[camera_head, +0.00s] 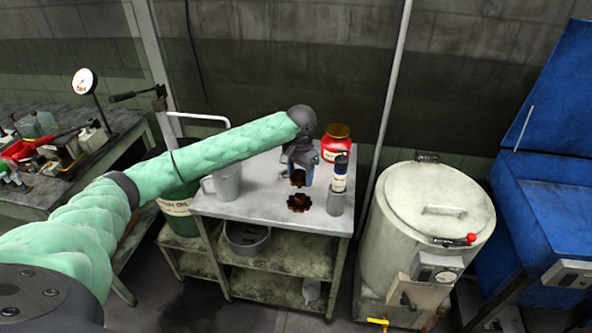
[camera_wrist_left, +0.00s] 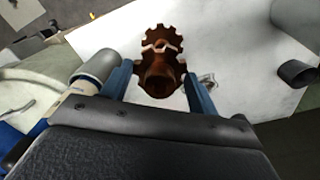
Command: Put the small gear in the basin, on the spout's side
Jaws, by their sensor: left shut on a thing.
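My left gripper (camera_head: 300,176) is over the table top, shut on a brown toothed gear (camera_head: 297,179), apparently the small gear. In the left wrist view this gear (camera_wrist_left: 160,76) sits between the blue fingers of the gripper (camera_wrist_left: 160,88). A second brown gear (camera_head: 300,203) lies flat on the table just in front; it shows beyond the held one in the wrist view (camera_wrist_left: 159,36). A round grey pan (camera_head: 247,239), possibly the basin, stands on the shelf below with dark pieces inside. I cannot make out its spout. My right gripper is not in view.
On the table (camera_head: 270,212) stand a grey mug (camera_head: 226,184) at left, a red jar (camera_head: 336,141) behind, a labelled bottle (camera_head: 340,172) and a grey cylinder (camera_head: 335,203) close right of the gripper. A white boiler (camera_head: 436,212) is at right. The table's front is clear.

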